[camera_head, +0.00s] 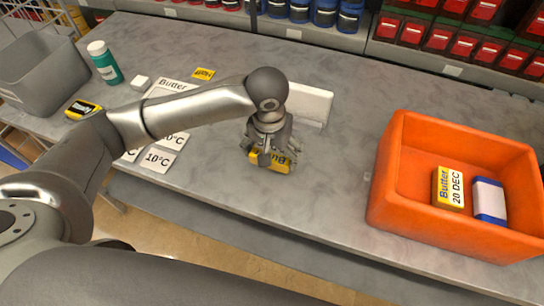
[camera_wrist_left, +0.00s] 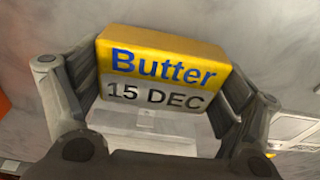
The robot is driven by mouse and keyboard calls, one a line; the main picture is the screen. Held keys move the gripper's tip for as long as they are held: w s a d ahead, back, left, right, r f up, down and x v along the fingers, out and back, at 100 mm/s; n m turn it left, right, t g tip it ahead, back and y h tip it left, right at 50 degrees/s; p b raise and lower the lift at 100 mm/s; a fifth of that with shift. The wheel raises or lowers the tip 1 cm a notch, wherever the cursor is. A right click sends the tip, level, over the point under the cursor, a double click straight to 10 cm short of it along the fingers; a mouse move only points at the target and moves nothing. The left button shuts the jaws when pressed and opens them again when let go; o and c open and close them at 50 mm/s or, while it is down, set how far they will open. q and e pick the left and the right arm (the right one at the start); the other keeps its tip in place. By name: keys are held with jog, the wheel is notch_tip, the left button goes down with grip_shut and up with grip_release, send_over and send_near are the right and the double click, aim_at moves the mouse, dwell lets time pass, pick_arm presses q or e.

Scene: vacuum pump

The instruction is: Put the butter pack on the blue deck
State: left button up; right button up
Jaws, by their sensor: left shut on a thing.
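My left gripper (camera_head: 270,152) is shut on a yellow butter pack (camera_head: 268,159) over the middle of the grey table. In the left wrist view the butter pack (camera_wrist_left: 160,70) sits between the two fingers, its label reading "Butter 15 DEC". I cannot tell whether the pack touches the table. A small blue surface (camera_head: 12,160) shows low at the left edge, beyond the table; I cannot tell whether it is the blue deck. My right gripper is not in view.
A grey bin (camera_head: 40,75), a green bottle (camera_head: 105,63) and white cards (camera_head: 158,158) are at left. A white panel (camera_head: 308,102) stands behind the gripper.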

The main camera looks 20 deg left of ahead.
pick_arm(q)
jog(key=shift+a+f+p, duration=0.1)
jog(key=shift+f+p, duration=0.3)
jog(key=shift+f, duration=1.25)
jog(key=o, duration=0.9)
jog(key=shift+o, duration=0.2)
